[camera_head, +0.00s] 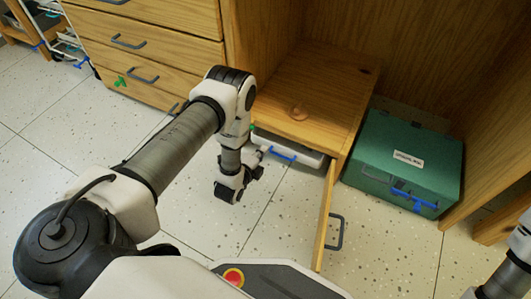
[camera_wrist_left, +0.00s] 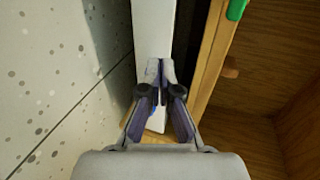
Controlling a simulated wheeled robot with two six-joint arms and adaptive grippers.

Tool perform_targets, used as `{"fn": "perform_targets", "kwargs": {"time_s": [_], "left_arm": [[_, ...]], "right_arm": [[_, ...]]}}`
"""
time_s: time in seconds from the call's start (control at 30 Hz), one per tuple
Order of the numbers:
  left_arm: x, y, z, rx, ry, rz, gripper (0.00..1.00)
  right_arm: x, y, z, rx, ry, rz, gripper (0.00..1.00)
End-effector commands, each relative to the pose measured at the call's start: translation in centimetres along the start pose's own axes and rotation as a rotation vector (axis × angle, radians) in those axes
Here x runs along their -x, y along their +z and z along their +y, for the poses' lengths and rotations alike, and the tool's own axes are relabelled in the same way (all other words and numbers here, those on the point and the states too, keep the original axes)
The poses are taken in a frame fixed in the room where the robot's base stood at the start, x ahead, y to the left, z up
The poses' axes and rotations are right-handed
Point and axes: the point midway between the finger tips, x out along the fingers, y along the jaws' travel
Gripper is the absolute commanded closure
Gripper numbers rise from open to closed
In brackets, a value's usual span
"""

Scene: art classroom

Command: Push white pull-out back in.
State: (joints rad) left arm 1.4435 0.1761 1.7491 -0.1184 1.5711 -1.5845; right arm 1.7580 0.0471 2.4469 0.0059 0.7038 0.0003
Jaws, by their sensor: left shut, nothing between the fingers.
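The white pull-out (camera_head: 308,153) is a shallow white tray with a blue handle (camera_head: 282,156), low in the wooden cabinet under a wooden board. Its left part is hidden behind my left arm. My left gripper (camera_head: 260,162) is beside its front at the left end. In the left wrist view the left gripper's fingers (camera_wrist_left: 160,75) are shut and empty, over or against a long white edge of the pull-out (camera_wrist_left: 154,25). I cannot tell whether they touch it. A bit of blue shows behind the fingers. Part of my right arm shows at the right edge, without its gripper.
An open wooden door (camera_head: 325,222) with a grey handle (camera_head: 335,232) stands out right of the pull-out. A green case (camera_head: 400,170) with a blue latch is beyond it. Wooden drawers (camera_head: 150,40) stand at the left. The speckled floor (camera_head: 190,235) in front is clear.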

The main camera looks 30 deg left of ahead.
Motion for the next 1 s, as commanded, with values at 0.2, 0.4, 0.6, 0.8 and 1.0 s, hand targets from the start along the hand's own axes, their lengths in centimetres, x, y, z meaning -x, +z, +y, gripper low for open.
{"fn": "perform_targets", "kwargs": {"time_s": [0.2, 0.4, 0.6, 0.8, 1.0], "left_arm": [[-2.1, 0.0, -0.5, 0.0, 0.0, 0.0, 1.0], [-2.2, 0.0, -0.7, 0.0, 0.001, 0.0, 1.0], [-2.7, 0.0, -1.0, -0.001, -0.001, 0.001, 1.0], [-6.0, 0.0, -2.1, -0.001, -0.003, 0.0, 1.0], [-7.2, 0.0, -2.3, 0.0, 0.0, 0.0, 1.0]], "right_arm": [[-1.9, -0.5, 0.0, 0.008, 0.002, 0.014, 0.6], [-1.7, -0.6, 0.0, 0.009, 0.002, 0.016, 0.6], [-1.5, -0.5, 0.0, 0.008, 0.002, 0.015, 0.6], [-1.1, -0.3, 0.0, 0.006, 0.001, 0.01, 0.6], [-1.1, -0.3, 0.0, 0.005, 0.001, 0.009, 0.6]]}}
